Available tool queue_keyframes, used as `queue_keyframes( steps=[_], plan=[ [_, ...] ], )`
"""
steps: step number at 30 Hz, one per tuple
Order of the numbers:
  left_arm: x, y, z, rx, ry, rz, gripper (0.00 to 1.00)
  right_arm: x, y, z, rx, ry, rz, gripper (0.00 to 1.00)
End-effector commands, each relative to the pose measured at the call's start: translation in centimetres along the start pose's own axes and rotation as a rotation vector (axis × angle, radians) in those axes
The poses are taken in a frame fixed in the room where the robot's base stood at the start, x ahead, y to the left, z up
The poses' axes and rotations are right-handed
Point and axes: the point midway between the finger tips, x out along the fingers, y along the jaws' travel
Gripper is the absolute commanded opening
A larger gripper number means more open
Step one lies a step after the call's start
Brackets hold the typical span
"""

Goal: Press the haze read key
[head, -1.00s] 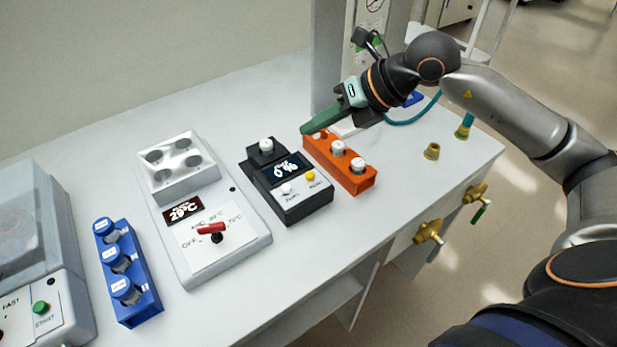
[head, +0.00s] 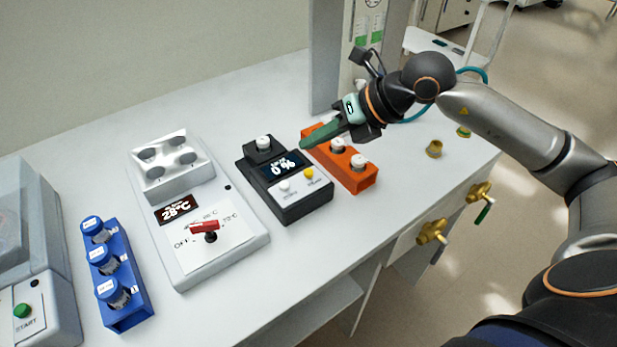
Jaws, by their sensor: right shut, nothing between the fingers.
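The black meter (head: 264,203) stands mid-bench, its display (head: 283,165) reading 0%. On its front panel are a white key (head: 284,186) and a yellow key (head: 308,173); their labels are too blurred to read surely. A white-capped vial (head: 263,143) stands in its rear block. My right gripper (head: 304,144) has long green fingers, shut and empty. Its tips point left, over the far end of the orange rack, just beyond the meter's right rear side and apart from the keys. My left gripper is out of view.
The orange rack (head: 360,183) holds two white-capped vials right of the meter. A heater (head: 240,255) with a red switch (head: 204,226) reads 28°C. Left are a blue vial rack (head: 128,315) and a machine with a green start button (head: 22,311). Bench front is clear.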

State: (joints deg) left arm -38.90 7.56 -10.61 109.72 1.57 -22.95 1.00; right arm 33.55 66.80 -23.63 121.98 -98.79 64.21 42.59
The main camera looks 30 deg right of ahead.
Motion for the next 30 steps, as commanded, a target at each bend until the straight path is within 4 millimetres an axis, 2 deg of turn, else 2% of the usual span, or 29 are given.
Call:
queue_keyframes(
  steps=[1,4,7,9,16,30],
  plan=[
    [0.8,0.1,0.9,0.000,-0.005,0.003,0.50,1.0,-0.8,-0.8,0.000,0.002,-0.001,0.00],
    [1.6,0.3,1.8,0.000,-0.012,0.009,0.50,2.0,-1.5,-1.5,0.000,0.001,-0.001,0.00],
    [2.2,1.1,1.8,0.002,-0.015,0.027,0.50,2.7,-2.0,-1.9,0.000,0.000,-0.001,0.00],
    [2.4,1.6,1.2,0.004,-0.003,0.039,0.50,2.9,-2.1,-2.1,0.000,0.000,-0.001,0.00],
    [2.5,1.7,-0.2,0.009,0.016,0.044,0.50,3.0,-2.1,-2.1,0.000,0.000,0.000,0.00],
    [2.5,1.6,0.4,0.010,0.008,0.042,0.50,3.0,-2.1,-2.1,0.000,0.000,0.000,0.00]
  ],
)
